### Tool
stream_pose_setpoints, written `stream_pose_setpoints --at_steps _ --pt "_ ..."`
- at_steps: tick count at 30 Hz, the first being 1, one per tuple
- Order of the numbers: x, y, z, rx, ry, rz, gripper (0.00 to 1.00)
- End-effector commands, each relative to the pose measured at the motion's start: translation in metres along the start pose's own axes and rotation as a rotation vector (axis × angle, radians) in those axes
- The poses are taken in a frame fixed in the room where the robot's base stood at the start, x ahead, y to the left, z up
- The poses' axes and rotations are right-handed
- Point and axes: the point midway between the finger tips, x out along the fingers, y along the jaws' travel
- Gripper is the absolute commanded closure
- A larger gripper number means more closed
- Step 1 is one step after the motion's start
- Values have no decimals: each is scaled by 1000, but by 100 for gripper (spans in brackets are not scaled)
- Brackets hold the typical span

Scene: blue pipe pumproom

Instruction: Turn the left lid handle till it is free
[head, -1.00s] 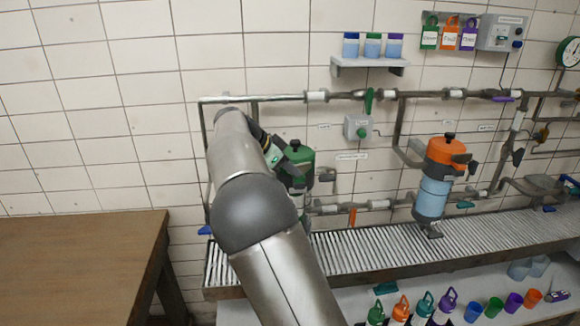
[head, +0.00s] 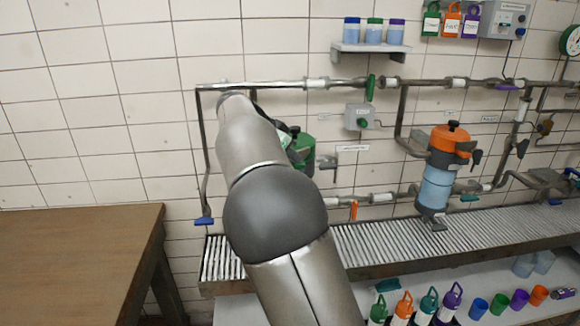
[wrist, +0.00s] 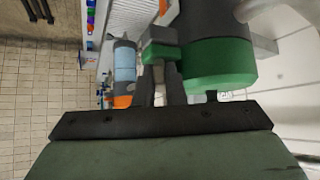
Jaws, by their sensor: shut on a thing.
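The left housing has a green lid (head: 303,148), which stands at the wall pipes just right of my arm in the head view. My arm covers most of this housing and its handle there. In the wrist view the green lid (wrist: 218,65) is large, right of my fingers. My gripper (wrist: 160,74) is shut on the left lid handle (wrist: 160,48), a small grey and green piece beside the lid. The fingers hide part of their contact with it.
An orange-lidded housing (head: 438,170) stands further right. A grated trough (head: 390,245) runs below the pipes. A blue valve lever (head: 204,221) hangs left of my arm. A wooden table (head: 75,260) fills the lower left. Bare tiled wall lies above the table.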

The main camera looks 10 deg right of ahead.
Motion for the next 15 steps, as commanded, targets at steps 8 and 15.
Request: stream_pose_setpoints --at_steps 8,15 --pt "6 8 4 -180 -1 -189 100" --pt "5 14 -1 -340 0 -347 100"
